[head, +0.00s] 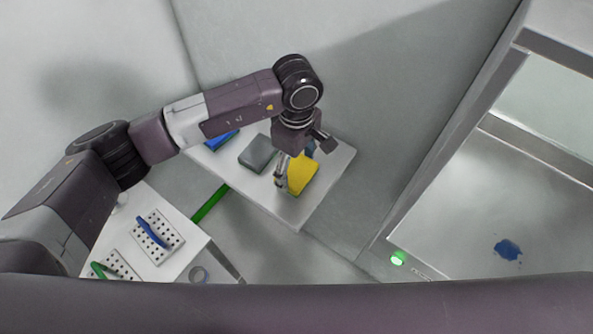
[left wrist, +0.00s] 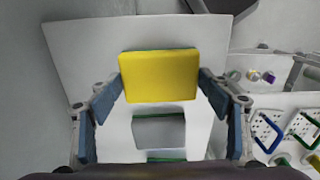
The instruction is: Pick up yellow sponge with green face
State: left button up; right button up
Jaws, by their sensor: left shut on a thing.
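The yellow sponge (head: 302,174) is at the right part of a white shelf (head: 293,214). In the left wrist view the yellow sponge (left wrist: 158,77) shows its yellow side, with a thin green edge along its top. My left gripper (head: 297,168) is shut on the sponge, with one finger pad at each end of it in the left wrist view (left wrist: 160,84). Whether the sponge touches the shelf or is just above it I cannot tell. My right gripper is in neither view.
A grey sponge (head: 258,153) and a blue item (head: 221,140) lie on the same shelf. A white table (head: 182,250) with perforated plates and blue and green handles stands at lower left. A metal-framed cabinet with a blue stain (head: 508,249) inside is at right.

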aim_at(296, 170)
pick_arm(q)
notch_tip(296, 170, up, 18)
jog(key=b, duration=0.5)
jog(key=shift+o, duration=0.7)
